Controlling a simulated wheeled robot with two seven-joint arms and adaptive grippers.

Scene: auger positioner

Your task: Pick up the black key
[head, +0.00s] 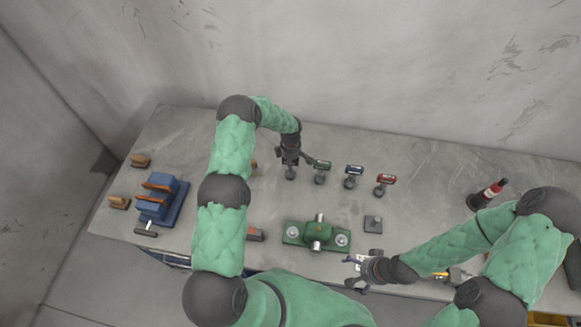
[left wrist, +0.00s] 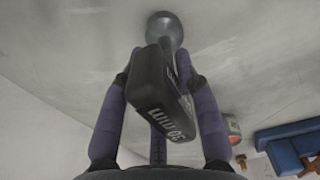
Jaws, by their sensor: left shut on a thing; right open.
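In the head view my left gripper (head: 290,160) is over this stand (head: 290,174), at the left end of the key row, and mostly hides the key. My right gripper (head: 356,262) is open and empty near the table's front edge.
Green (head: 322,164), blue (head: 354,169) and red (head: 387,179) keys stand to the right. A green fixture (head: 295,233) with a metal cylinder is at front centre.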

